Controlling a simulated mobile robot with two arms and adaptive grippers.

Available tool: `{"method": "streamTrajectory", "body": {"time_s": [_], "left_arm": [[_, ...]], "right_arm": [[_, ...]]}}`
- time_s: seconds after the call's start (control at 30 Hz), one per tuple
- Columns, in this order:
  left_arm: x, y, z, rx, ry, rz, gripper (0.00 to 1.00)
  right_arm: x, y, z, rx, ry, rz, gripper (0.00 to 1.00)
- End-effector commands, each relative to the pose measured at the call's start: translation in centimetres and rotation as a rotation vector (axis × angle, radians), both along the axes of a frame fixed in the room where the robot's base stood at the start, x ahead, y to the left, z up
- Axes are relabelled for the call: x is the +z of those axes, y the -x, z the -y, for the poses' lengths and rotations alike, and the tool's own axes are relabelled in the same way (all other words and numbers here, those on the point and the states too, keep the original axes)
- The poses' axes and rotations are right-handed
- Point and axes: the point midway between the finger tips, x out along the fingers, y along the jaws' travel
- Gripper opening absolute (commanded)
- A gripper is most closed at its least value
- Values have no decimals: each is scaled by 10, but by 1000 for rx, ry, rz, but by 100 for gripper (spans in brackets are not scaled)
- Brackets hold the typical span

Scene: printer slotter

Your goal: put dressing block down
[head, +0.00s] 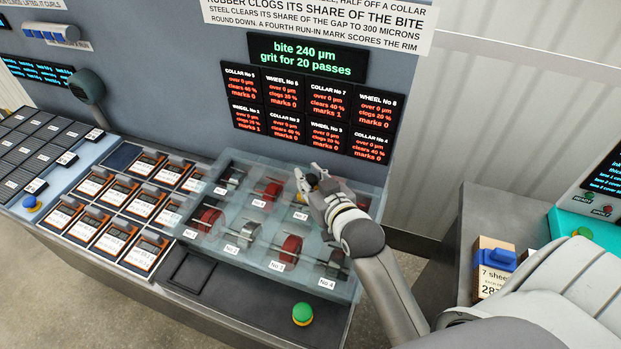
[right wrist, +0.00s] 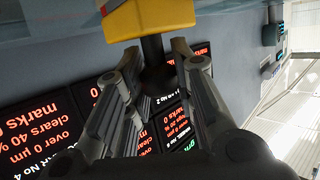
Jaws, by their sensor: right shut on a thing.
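My right gripper (head: 308,182) is above the clear-covered case, near its back right part. In the right wrist view the gripper (right wrist: 158,72) is shut on the dark stem of a yellow block (right wrist: 150,17), which I take to be the dressing block. The block is at the fingertips, and its far side is cut off by the frame edge. In the head view only a small dark and yellowish bit shows between the fingers. I cannot tell whether the block touches anything. My left gripper is not in view.
The clear case (head: 236,262) holds several red and grey wheels with number labels. A dark empty recess (head: 190,271) and a green button (head: 303,314) lie in front. Orange-framed cartridges (head: 115,236) fill the left. A box with a blue top (head: 492,281) stands right.

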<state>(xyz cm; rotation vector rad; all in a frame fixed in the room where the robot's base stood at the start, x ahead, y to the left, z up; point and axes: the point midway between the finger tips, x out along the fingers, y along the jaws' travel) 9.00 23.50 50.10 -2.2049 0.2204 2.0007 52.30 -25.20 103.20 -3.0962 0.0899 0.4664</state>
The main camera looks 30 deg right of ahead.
Motion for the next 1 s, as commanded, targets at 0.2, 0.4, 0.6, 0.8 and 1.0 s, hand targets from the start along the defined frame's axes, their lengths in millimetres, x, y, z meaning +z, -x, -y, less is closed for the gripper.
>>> {"method": "streamTrajectory", "body": {"time_s": [0.2,0.4,0.6,0.8,1.0], "left_arm": [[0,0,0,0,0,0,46],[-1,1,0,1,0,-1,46],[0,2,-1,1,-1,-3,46],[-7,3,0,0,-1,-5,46],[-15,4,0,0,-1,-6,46]], "right_arm": [[-2,0,0,0,0,-1,45],[-2,0,0,0,0,-1,46],[2,1,0,0,0,-2,46],[7,26,-2,0,0,-2,46],[18,65,-4,0,0,-3,46]]}}
